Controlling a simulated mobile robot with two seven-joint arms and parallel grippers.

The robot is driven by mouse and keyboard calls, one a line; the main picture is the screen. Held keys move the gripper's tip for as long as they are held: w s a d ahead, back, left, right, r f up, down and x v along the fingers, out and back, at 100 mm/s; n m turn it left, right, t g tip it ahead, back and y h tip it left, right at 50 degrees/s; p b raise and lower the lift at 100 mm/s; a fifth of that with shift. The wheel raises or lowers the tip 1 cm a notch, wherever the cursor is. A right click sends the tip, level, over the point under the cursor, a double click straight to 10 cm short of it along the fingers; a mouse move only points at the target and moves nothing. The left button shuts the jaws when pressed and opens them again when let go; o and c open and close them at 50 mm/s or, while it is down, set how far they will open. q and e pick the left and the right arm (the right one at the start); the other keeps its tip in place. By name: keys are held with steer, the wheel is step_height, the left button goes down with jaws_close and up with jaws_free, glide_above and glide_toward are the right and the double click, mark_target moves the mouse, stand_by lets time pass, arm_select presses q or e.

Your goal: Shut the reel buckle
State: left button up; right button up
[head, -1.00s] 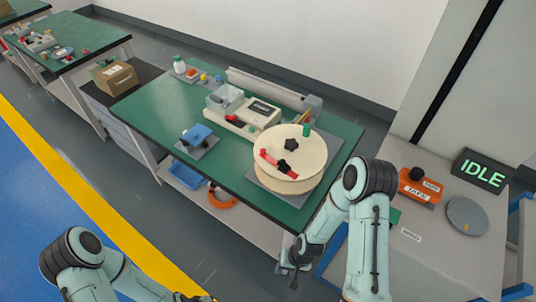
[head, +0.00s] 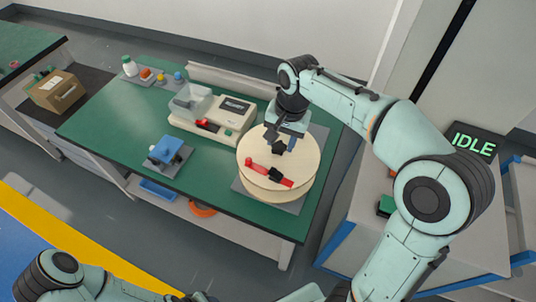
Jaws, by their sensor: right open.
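The cream cable reel (head: 250,155) lies flat on a grey plate on the green bench. The red reel buckle (head: 260,171) lies across the front part of its top face, with a black piece (head: 276,172) near its middle and a red end to the right. I cannot tell whether the buckle is latched. My right gripper (head: 282,138) is open and points down over the back of the reel, just behind the buckle and above the black hub (head: 279,148). It partly hides the reel's back. My left gripper is not in view; only my left arm shows at the bottom left.
A cream machine (head: 231,117) with a display stands behind and left of the reel. A blue device (head: 165,149) sits on a grey plate at the bench's left front. Small bottles (head: 129,65) stand at the back left. An IDLE sign (head: 474,144) is at right.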

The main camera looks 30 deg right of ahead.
mark_target(274, 170)
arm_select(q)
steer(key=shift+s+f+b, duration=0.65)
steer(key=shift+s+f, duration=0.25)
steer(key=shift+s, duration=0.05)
arm_select(e)
steer(key=f, duration=0.4)
steer(key=a+f, duration=0.1)
steer(key=f, duration=0.8)
steer(key=shift+w+a+f, duration=0.1)
steer(key=shift+w+a, duration=0.05)
steer(key=shift+w, duration=0.1)
steer(key=shift+c, duration=0.3)
